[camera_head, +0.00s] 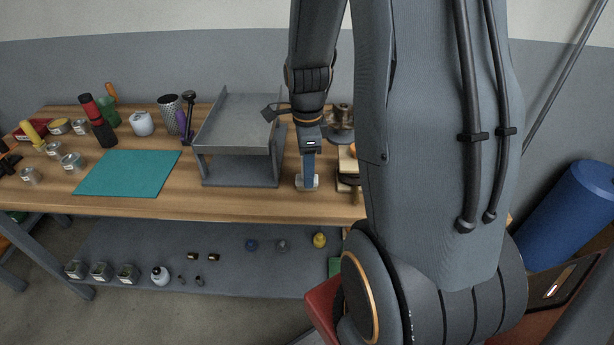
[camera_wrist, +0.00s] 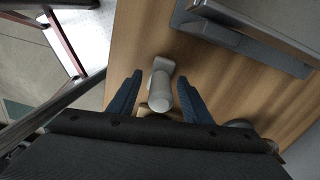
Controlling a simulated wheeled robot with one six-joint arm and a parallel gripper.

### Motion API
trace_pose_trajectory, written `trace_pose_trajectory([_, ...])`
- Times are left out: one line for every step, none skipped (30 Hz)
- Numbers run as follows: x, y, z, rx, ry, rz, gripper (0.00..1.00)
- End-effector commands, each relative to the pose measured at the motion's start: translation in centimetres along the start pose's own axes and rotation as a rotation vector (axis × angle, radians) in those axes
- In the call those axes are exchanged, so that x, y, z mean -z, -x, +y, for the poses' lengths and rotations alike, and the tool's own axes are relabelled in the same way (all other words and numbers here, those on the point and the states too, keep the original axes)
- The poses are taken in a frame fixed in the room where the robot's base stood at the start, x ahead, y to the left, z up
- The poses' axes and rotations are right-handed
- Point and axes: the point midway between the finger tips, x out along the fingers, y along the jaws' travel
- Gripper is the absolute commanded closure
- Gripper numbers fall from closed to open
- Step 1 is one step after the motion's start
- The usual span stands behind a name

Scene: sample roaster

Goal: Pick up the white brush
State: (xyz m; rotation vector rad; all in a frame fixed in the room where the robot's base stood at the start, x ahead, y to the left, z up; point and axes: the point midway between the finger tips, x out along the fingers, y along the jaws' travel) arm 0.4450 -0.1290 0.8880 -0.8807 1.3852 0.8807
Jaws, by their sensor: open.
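The white brush (camera_wrist: 161,68) is on the wooden workbench, between the two blue fingers of my gripper (camera_wrist: 160,79) in the wrist view. Its rounded pale end (camera_wrist: 159,104) points toward the camera. The fingers are apart, one on each side, with a visible gap to the brush. In the head view, my gripper (camera_head: 309,178) points down over the bench, right of the grey metal stand. A pale part of the brush (camera_head: 300,184) shows around the fingers there; the fingers hide the rest.
The grey stand (camera_head: 240,143) is close on the left in the head view. Wooden and dark items (camera_head: 348,181) are close on the right, partly hidden by my arm. A teal mat (camera_head: 127,173) lies farther left, with jars and bottles around it. The bench's front edge is near.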

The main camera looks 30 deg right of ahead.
Motion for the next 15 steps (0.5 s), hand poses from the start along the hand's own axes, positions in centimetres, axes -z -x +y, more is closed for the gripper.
trace_pose_trajectory([0.0,0.01,-0.01,0.0,0.0,0.0,0.55])
trace_pose_trajectory([0.01,0.01,-0.01,0.0,0.0,0.0,0.55])
trace_pose_trajectory([0.01,0.02,-0.02,0.0,0.0,0.0,0.55])
trace_pose_trajectory([0.01,0.02,-0.02,0.0,0.0,0.0,0.58])
trace_pose_trajectory([0.01,0.02,-0.02,0.0,0.0,0.0,0.64])
trace_pose_trajectory([0.01,0.03,-0.02,0.0,0.0,0.0,0.7])
trace_pose_trajectory([0.01,0.03,-0.02,0.0,0.0,0.0,0.75])
trace_pose_trajectory([0.01,0.03,-0.02,0.001,0.0,0.0,0.8])
trace_pose_trajectory([0.01,0.03,-0.02,0.0,0.0,0.0,0.87])
trace_pose_trajectory([0.01,0.03,-0.02,0.0,0.0,0.0,0.92])
trace_pose_trajectory([0.01,0.04,-0.02,0.0,0.0,0.0,0.97])
trace_pose_trajectory([0.01,0.05,-0.04,0.001,0.0,0.0,0.99])
trace_pose_trajectory([0.01,0.05,-0.04,0.001,0.0,0.0,0.99])
trace_pose_trajectory([0.01,0.05,-0.04,0.001,0.0,0.0,0.99])
trace_pose_trajectory([0.01,0.05,-0.04,0.001,0.0,0.0,0.99])
